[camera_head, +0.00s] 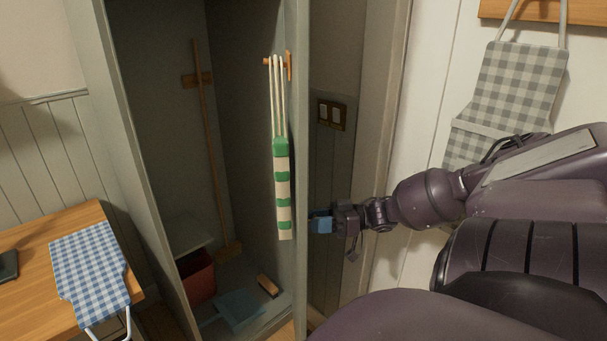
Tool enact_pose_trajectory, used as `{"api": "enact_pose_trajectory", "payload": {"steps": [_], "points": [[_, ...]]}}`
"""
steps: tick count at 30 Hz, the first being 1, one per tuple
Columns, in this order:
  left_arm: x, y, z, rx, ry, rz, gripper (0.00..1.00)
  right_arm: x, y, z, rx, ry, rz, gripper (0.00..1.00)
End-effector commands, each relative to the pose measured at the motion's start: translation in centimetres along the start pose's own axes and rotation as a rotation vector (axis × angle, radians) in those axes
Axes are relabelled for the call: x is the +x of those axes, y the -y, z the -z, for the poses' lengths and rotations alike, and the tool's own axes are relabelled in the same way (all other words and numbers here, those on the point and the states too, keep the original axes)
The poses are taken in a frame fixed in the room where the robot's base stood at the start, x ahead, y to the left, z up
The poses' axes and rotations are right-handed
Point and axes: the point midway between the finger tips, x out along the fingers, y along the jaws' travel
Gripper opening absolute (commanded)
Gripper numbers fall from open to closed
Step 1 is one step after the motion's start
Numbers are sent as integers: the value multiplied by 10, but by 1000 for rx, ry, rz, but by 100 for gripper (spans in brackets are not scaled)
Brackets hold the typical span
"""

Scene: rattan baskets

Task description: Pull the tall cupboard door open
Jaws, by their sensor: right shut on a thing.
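The tall grey cupboard (110,110) stands open in the middle, its inside in plain view. Its door (302,150) shows nearly edge-on as a pale upright strip, swung out toward me. My right gripper (320,224) reaches in from the right and is shut at the door's outer side, at about mid-height. Its blue fingertips lie close to the door edge. The handle is hidden by the fingers and the door, so the exact grip cannot be seen. My left gripper is not in view.
A green and cream striped cloth item (282,190) hangs from a wooden peg by the door. Inside are a broom (205,140), a red bin (197,278), a blue dustpan (240,308) and a brush (268,286). A wooden table (25,245) stands left; a checked apron (515,85) hangs right.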

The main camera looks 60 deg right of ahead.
Motion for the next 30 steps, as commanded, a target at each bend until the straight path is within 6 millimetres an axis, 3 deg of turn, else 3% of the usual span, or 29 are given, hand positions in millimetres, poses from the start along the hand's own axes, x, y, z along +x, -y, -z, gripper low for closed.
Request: {"api": "enact_pose_trajectory", "payload": {"steps": [17,18,22,23,30], "points": [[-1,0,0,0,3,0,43,-10,-1,2,-3,0,23,0],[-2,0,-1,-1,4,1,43,-10,-1,2,-3,0,23,35],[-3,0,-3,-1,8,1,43,-10,-1,1,-3,1,22,55],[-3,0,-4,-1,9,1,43,-10,-1,1,-2,1,22,58],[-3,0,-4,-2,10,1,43,-10,-1,1,-1,2,22,58]]}}
